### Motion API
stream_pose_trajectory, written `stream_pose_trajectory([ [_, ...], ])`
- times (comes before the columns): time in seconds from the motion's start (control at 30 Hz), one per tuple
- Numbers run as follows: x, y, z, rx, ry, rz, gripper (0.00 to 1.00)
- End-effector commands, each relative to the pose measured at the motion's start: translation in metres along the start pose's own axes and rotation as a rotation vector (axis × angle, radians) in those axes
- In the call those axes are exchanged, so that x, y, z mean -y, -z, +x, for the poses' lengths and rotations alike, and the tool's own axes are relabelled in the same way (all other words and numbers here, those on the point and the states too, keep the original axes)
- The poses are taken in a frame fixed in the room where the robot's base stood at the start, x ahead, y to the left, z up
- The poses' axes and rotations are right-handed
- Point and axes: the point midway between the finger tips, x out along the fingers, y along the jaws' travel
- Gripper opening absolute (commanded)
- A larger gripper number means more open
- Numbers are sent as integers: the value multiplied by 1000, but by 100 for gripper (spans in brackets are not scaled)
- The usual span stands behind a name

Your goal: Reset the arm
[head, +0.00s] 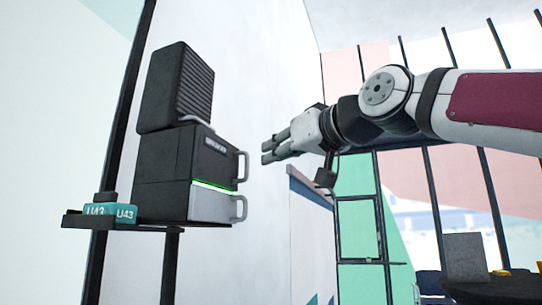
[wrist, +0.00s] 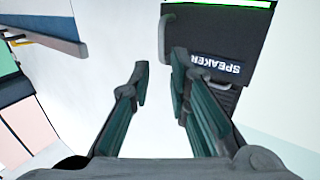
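My gripper (head: 267,152) is held out to the left at the end of my raised arm, in the middle of the head view. In the wrist view my gripper's two fingers (wrist: 160,66) are spread apart with nothing between them. Past the right finger is a black box labelled SPEAKER (wrist: 235,45), which appears upside down there. In the head view this box (head: 165,165) has handles and a green light strip. My gripper is to the right of it, and a gap shows between them.
A black ribbed block (head: 180,85) sits tilted on the box. A white wall (head: 265,80) is behind. A dark round table (head: 490,290) is at the lower right.

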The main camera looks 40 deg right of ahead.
Motion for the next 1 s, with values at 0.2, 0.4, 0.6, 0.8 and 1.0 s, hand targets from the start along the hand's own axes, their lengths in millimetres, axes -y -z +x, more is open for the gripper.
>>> stream_pose_trajectory([
  [0.2,0,0,0,0,0,0,17],
  [0.4,0,0,0,0,0,0,17],
  [0.6,5,-9,0,26,6,-1,17],
  [0.8,44,-92,-5,247,46,-6,17],
  [1.0,88,-219,-41,580,73,-16,17],
])
